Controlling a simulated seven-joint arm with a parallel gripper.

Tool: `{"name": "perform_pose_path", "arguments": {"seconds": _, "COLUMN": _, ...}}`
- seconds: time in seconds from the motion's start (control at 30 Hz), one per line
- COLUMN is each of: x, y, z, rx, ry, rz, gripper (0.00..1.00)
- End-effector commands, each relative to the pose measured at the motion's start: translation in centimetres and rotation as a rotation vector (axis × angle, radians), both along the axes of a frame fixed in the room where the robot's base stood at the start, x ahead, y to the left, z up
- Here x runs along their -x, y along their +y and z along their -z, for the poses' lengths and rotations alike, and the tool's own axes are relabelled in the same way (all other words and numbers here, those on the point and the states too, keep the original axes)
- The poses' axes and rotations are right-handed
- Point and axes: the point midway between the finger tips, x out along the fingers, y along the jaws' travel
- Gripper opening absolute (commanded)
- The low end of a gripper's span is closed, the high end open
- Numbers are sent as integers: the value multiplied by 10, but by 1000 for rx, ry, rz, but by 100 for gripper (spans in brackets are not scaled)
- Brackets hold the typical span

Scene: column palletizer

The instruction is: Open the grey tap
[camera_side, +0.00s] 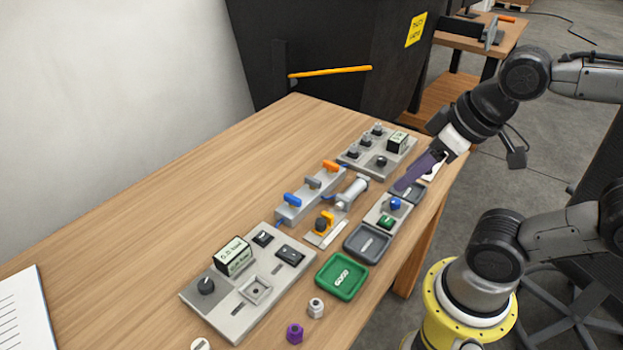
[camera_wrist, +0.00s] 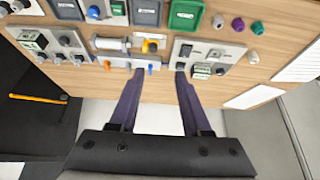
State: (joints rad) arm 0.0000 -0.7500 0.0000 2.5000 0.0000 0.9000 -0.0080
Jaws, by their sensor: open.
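The grey tap (camera_side: 313,183) is the middle one of three on a pale grey manifold (camera_side: 284,219), between a blue tap (camera_side: 292,199) and an orange tap (camera_side: 330,166). The manifold (camera_wrist: 118,62) also shows in the wrist view, with the orange tap (camera_wrist: 107,65) left and the blue tap (camera_wrist: 150,69) right; the grey tap there is small and hard to make out. My gripper (camera_side: 402,187) has long purple fingers and is above the table's right side, apart from the taps. In the wrist view my gripper (camera_wrist: 160,73) is open, with nothing held.
A silver cylinder (camera_side: 352,191) and a yellow-handled part (camera_side: 325,222) lie beside the manifold. Knob panels (camera_side: 275,268) stand at both ends. A green tray (camera_side: 342,276) and a grey tray (camera_side: 367,244) lie near the right edge. The table left of the manifold is clear.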

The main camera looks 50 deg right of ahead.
Motion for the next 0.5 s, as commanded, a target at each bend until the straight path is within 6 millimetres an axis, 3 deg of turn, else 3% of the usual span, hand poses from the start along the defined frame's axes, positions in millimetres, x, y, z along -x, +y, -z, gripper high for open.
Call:
{"name": "perform_pose_path", "arguments": {"seconds": 0.03, "x": 0, "y": 0, "z": 0, "rx": 7, "ry": 2, "rz": -12, "gripper": 37}}
{"name": "perform_pose_path", "arguments": {"seconds": 0.13, "x": 3, "y": -4, "z": -1, "rx": 54, "ry": 14, "rz": -70, "gripper": 19}}
{"name": "perform_pose_path", "arguments": {"seconds": 0.23, "x": -4, "y": -16, "z": -18, "rx": 169, "ry": 13, "rz": -166, "gripper": 1}}
{"name": "perform_pose_path", "arguments": {"seconds": 0.5, "x": -55, "y": -46, "z": -44, "rx": 454, "ry": 181, "rz": -436, "gripper": 0}}
